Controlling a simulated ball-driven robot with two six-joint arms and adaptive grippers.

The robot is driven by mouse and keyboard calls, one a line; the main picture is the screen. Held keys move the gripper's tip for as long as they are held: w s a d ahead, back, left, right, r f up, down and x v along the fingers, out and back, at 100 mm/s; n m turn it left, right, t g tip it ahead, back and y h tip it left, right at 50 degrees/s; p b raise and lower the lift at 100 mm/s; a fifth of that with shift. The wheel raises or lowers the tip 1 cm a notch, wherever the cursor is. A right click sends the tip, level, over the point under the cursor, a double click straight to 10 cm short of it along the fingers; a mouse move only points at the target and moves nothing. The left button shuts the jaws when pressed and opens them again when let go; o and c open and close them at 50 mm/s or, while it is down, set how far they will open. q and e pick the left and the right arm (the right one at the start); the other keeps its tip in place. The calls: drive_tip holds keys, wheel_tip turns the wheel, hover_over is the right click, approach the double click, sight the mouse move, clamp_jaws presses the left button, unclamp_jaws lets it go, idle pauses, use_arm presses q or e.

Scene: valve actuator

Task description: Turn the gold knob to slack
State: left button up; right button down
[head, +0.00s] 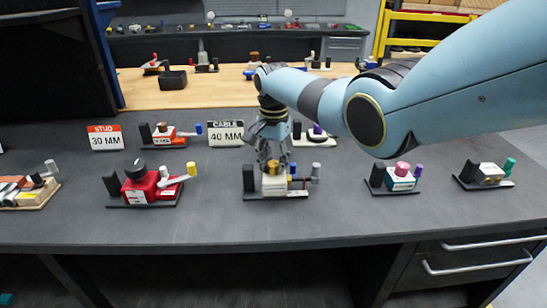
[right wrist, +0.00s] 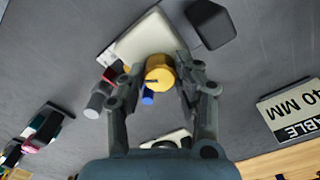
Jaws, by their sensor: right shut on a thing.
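The gold knob (right wrist: 160,73) sits on a white valve block (right wrist: 146,38) in the right wrist view. In the head view the gold knob (head: 272,166) shows on the same white block (head: 285,191), at the middle of the grey table. My right gripper (head: 272,160) points down over it, and its fingers are shut on the knob from both sides. In the right wrist view my right gripper (right wrist: 158,82) has one finger on each side of the knob. A dark post, a small blue part and a grey-tipped lever are beside the knob. My left gripper is not in view.
A red valve (head: 152,186) stands to the left, and a pink-knobbed valve (head: 400,177) and a green-tipped valve (head: 489,174) to the right. Behind are the STUD 30 MM sign (head: 105,138) and CABLE 40 MM sign (head: 226,134). The front strip of the table is clear.

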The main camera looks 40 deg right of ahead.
drive_tip(key=n+p, duration=0.1)
drive_tip(key=n, duration=0.3)
drive_tip(key=shift+n, duration=0.3)
drive_tip(key=n+p, duration=0.1)
drive_tip(key=n, duration=0.9)
drive_tip(key=shift+n, duration=3)
drive_tip(key=c, duration=0.9)
unclamp_jaws()
drive_tip(key=shift+c, duration=0.2)
